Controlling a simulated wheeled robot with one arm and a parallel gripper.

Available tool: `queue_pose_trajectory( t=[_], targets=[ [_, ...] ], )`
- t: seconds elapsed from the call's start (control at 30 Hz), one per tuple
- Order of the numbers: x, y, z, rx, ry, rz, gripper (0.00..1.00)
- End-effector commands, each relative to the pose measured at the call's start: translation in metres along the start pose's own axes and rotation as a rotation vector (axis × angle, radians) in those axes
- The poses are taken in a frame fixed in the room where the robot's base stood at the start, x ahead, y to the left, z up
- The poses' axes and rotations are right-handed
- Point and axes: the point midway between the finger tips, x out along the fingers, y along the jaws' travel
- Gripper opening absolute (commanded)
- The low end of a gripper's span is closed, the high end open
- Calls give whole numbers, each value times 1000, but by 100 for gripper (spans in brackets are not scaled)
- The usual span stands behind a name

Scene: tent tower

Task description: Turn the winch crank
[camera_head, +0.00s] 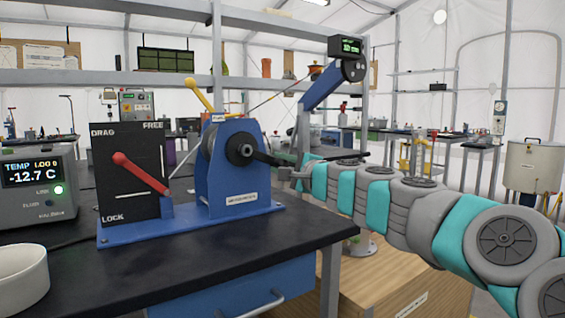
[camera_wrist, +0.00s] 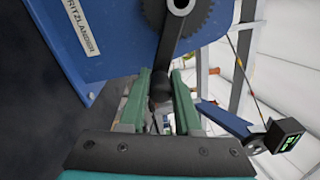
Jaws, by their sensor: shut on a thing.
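The blue winch (camera_head: 231,180) stands on a blue base plate on the black bench. Its dark crank arm (camera_head: 268,158) points to the right and slightly down from the hub. My gripper (camera_head: 287,173) is at the crank's outer end, right of the winch. In the wrist view the crank arm (camera_wrist: 177,45) runs down from the hub to a dark handle (camera_wrist: 161,88). The green fingers of my gripper (camera_wrist: 162,105) are on both sides of that handle, shut on it. The fingers partly hide the handle.
Left of the winch is a black panel marked DRAG, FREE and LOCK with a red lever (camera_head: 139,173). A temperature display box (camera_head: 40,187) and a white bowl (camera_head: 22,278) are further left. A blue boom (camera_head: 322,88) with a small display rises behind my arm.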

Motion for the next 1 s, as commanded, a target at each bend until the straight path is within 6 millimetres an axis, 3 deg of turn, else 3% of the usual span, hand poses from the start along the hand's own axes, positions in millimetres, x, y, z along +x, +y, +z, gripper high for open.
queue_pose_trajectory(
  t=[0.33,0.37,0.6,0.87,1.0],
  targets=[
    [0,0,-3,2,5,-1,0],
    [0,0,-3,2,5,-1,33],
    [0,0,-2,2,3,-1,59],
    [-1,0,-1,2,1,-1,59],
    [-10,0,-1,3,1,-2,59]
  ],
)
